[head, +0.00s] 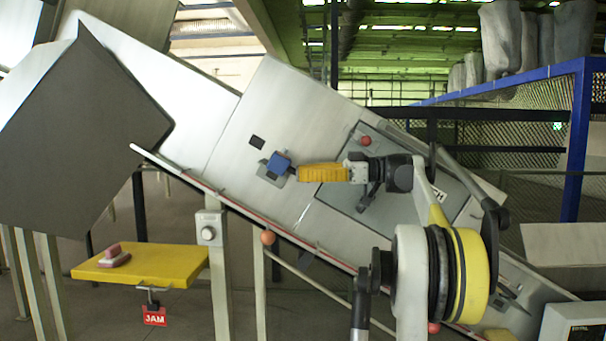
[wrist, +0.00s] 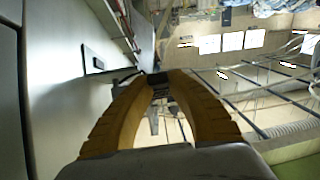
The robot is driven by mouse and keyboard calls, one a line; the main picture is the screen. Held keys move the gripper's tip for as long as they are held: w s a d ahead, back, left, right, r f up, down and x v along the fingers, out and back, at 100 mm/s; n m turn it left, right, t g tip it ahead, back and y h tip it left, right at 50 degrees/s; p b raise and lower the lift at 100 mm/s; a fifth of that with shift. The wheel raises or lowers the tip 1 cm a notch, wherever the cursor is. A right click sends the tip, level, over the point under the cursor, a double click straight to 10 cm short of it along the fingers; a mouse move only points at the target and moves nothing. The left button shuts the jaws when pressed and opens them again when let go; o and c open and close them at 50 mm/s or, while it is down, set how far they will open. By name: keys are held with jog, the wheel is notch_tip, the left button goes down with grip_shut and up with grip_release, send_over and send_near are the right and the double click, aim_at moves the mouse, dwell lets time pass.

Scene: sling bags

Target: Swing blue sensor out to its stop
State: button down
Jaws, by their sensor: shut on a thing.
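The blue sensor (head: 279,163) sits on a small grey bracket (head: 272,174) on the face of the sloping pale metal chute in the head view. My gripper (head: 299,173) has its yellow fingers level, with the tips against the right side of the sensor. In the wrist view the two yellow fingers of my gripper (wrist: 157,76) come together at their tips, shut on the sensor. The sensor is mostly hidden there by the fingertips, and the exact contact is hard to see.
A small black square (head: 257,142) is on the chute panel up and left of the sensor. A grey hatch with a red knob (head: 366,140) lies behind my arm. A yellow shelf (head: 140,265) with a pink block (head: 115,255) stands lower left. A rail (head: 190,187) edges the chute.

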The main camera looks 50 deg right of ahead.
jog(key=c, duration=1.3)
grip_release()
jog(key=shift+w+a, duration=0.1)
jog(key=shift+w, duration=0.05)
jog(key=shift+o, duration=0.2)
jog(key=v, duration=1.2)
